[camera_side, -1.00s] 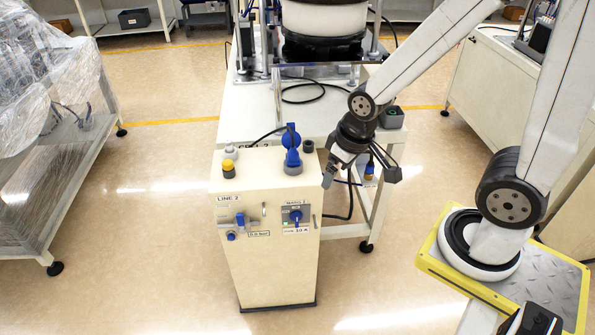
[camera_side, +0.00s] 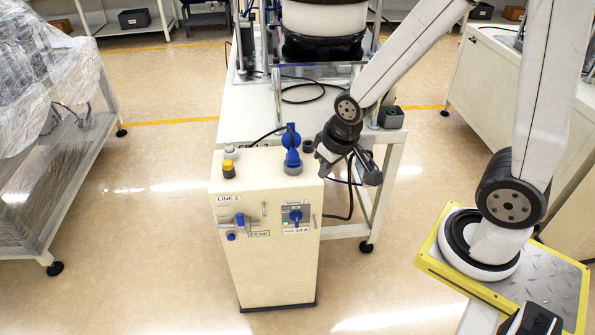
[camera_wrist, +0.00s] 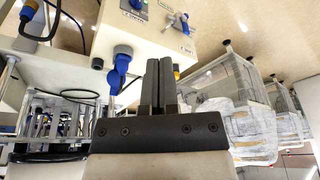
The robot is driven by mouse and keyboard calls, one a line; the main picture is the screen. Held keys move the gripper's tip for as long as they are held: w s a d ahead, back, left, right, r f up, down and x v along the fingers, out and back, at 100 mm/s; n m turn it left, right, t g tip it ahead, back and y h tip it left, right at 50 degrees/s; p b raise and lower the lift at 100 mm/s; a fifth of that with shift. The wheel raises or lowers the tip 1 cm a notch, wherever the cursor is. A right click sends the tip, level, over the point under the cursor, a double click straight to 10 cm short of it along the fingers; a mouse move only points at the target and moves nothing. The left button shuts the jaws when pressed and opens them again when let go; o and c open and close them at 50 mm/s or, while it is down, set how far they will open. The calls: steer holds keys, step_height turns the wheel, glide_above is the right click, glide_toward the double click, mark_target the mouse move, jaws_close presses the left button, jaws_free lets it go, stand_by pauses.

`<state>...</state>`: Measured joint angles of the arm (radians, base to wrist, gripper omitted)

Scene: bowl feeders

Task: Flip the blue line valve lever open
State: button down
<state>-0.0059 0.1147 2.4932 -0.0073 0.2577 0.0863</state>
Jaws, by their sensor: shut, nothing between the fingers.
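The valve's blue lever (camera_side: 240,219) is on the front of the cream cabinet (camera_side: 265,275) marked LINE 2. It stands roughly upright across a short grey pipe. In the wrist view the lever (camera_wrist: 184,17) shows near the top, beyond the fingertips. My gripper (camera_side: 321,171) is beside the cabinet's upper right edge, well apart from the lever. In the wrist view my gripper (camera_wrist: 160,62) has its two dark fingers together, with nothing held. Whether it touches the cabinet edge I cannot tell.
A blue plug (camera_side: 291,150) and a yellow-collared button (camera_side: 228,169) stand on the cabinet's top. The floor before the cabinet is clear. A wrapped rack (camera_side: 60,150) stands left.

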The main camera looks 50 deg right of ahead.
steer(key=w+a+f+m+t, duration=0.15)
steer(key=w+f+m, duration=0.25)
steer(key=w+f, duration=0.65)
steer(key=m+t, duration=0.3)
glide_toward(241, 224)
steer(key=shift+y, duration=0.4)
steer(key=shift+s+d+r, duration=0.5)
steer(key=shift+d+r, duration=0.3)
steer(key=shift+s+d+r, duration=0.55)
steer(key=shift+d+r, duration=0.2)
steer(key=shift+r, duration=0.1)
steer(key=shift+x, duration=5)
